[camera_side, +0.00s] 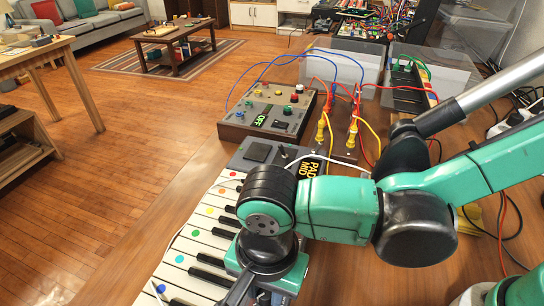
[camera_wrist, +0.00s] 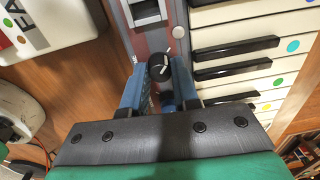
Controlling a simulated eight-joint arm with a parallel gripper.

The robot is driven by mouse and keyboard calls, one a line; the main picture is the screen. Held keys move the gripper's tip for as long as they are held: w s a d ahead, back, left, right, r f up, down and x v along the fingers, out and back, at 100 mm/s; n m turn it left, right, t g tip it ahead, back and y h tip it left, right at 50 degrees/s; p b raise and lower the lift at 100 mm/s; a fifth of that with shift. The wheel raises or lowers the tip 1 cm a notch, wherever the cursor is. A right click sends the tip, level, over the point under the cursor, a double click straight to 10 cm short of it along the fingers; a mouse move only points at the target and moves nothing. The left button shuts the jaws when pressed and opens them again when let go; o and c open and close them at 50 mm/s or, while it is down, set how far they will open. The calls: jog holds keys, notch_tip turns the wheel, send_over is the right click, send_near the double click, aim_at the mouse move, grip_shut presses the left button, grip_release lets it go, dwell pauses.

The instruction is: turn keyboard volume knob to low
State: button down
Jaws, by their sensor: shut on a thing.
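The keyboard (camera_side: 190,262) lies on the wooden table, with white and black keys and coloured dots. Its keys (camera_wrist: 235,50) fill the right of the wrist view. The volume knob (camera_wrist: 158,73) is small and black with a white mark, on the grey-red panel beside the keys. My gripper (camera_wrist: 160,68) has blue fingers on both sides of the knob and is shut on it. The mark seems to point toward the upper right of the wrist view. In the side view my arm hides the knob and the fingertips.
A control box (camera_side: 268,110) with a green display stands behind the keyboard, with blue, red and yellow cables. Clear bins (camera_side: 345,68) stand farther back. In the wrist view, a white lettered device (camera_wrist: 45,30) lies left of the keyboard.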

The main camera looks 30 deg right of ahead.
jog(key=n, duration=0.6)
jog(key=shift+n, duration=0.4)
jog(key=n, duration=0.3)
jog(key=shift+n, duration=0.4)
jog(key=n, duration=0.3)
jog(key=shift+n, duration=0.3)
jog(key=n, duration=0.3)
jog(key=shift+a, duration=0.1)
jog(key=n, duration=0.4)
jog(key=shift+g, duration=0.3)
jog(key=n, duration=1.3)
jog(key=shift+n, duration=0.4)
jog(key=n, duration=0.6)
jog(key=shift+h, duration=0.3)
jog(key=n, duration=0.6)
jog(key=shift+n, duration=0.3)
jog(key=n, duration=0.5)
jog(key=shift+n, duration=0.4)
